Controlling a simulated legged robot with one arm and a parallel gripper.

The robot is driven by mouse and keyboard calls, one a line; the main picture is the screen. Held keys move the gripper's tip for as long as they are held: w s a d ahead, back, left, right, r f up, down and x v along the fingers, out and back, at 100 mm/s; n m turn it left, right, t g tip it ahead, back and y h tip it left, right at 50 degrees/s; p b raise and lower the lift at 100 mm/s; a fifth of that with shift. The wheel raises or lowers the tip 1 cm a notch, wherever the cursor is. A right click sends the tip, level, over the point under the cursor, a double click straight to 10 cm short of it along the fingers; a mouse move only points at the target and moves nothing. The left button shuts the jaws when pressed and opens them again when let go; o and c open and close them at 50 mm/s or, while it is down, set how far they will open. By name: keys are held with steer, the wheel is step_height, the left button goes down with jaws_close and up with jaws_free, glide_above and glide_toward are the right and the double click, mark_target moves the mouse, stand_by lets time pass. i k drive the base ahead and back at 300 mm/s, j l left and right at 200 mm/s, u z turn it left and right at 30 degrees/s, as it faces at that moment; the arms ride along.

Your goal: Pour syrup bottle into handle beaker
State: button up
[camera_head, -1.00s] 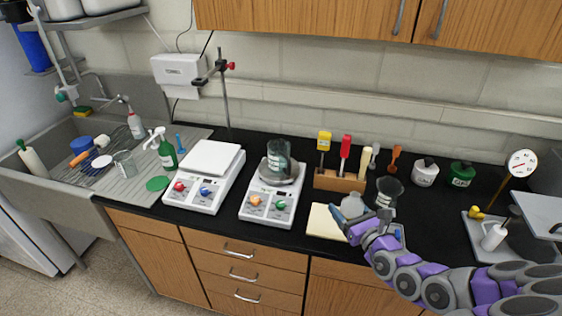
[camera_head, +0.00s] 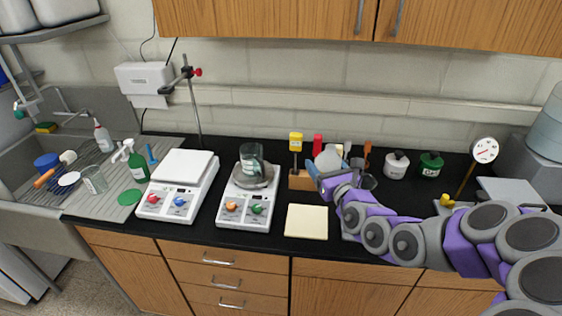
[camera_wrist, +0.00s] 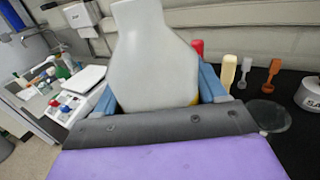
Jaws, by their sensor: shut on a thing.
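The pale grey-white syrup bottle (camera_head: 328,158) is held by my gripper (camera_head: 320,172), raised off the counter in front of the tool block. In the wrist view the bottle (camera_wrist: 152,60) looks roughly upright between the blue fingers, its narrower neck at the top; its base is hidden by the gripper. The handle beaker (camera_head: 251,154), clear and dark-looking, stands upright on the right-hand scale, to the left of my gripper and apart from it. Its handle is not clear to see. The wrist view does not clearly show this beaker.
The right-hand scale (camera_head: 236,205) and left-hand scale (camera_head: 182,168) stand side by side. A yellow pad (camera_head: 307,222) lies on the counter. The wooden block (camera_head: 299,181) with upright tools stands beside my gripper. A metal stand (camera_head: 194,105) rises behind the scales.

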mark_target(251, 153)
steer(key=i+j, duration=0.1)
steer(key=j, duration=0.3)
steer(key=i+j+u, duration=0.1)
steer(key=j, duration=0.3)
steer(key=i+j, duration=0.15)
steer(key=j, duration=0.25)
steer(key=i+j+u, duration=0.1)
steer(key=j, duration=0.3)
